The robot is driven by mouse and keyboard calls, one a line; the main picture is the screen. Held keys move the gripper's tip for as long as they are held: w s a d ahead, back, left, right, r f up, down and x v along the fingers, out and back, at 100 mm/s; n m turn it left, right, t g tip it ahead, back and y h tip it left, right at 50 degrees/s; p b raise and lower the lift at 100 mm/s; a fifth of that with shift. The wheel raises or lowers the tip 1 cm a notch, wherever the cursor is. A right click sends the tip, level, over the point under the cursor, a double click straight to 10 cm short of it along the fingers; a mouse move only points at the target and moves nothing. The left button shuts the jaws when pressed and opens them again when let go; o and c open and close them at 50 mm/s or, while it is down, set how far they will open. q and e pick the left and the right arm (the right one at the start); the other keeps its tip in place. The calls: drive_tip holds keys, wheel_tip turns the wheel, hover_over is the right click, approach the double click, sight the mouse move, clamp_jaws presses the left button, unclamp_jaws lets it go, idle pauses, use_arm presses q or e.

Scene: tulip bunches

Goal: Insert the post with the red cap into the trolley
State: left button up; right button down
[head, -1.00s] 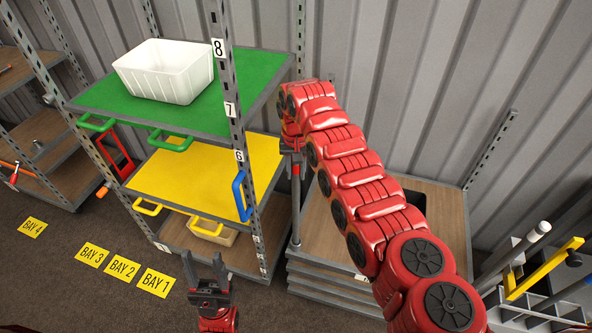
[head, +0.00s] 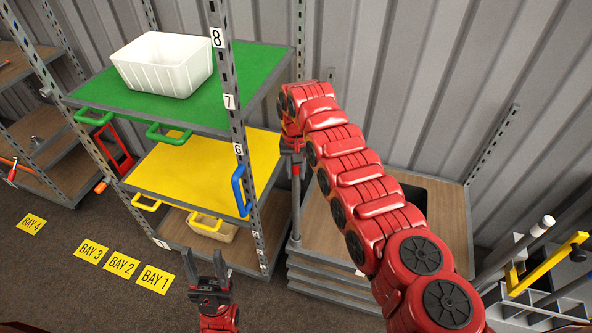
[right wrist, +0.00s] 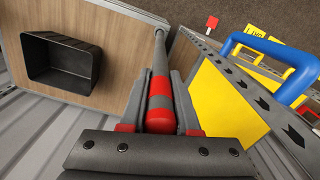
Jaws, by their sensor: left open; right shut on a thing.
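My right gripper (right wrist: 158,100) is shut on a grey post with red bands and a red top (right wrist: 162,104). In the head view the post (head: 297,205) hangs upright below my right gripper (head: 292,150), at the near left corner of a layered, wood-topped unit (head: 335,225) that looks like the trolley. The wooden top also shows in the right wrist view (right wrist: 115,60). I cannot tell whether the post's lower end is seated or only beside the corner. My left gripper (head: 209,271) is open and empty, low in front of the shelves.
A shelf unit with a green shelf (head: 110,97) and a yellow shelf (head: 180,175) stands close left of the post. A white crate (head: 162,65) sits on the green shelf. A blue handle (head: 240,190) juts out nearby. A rack with poles (head: 535,270) stands at right.

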drive_tip(key=shift+f, duration=0.45)
drive_tip(key=c, duration=0.6)
unclamp_jaws()
drive_tip(key=shift+o, duration=0.2)
wheel_tip(320, 180, up, 5)
idle(0.6)
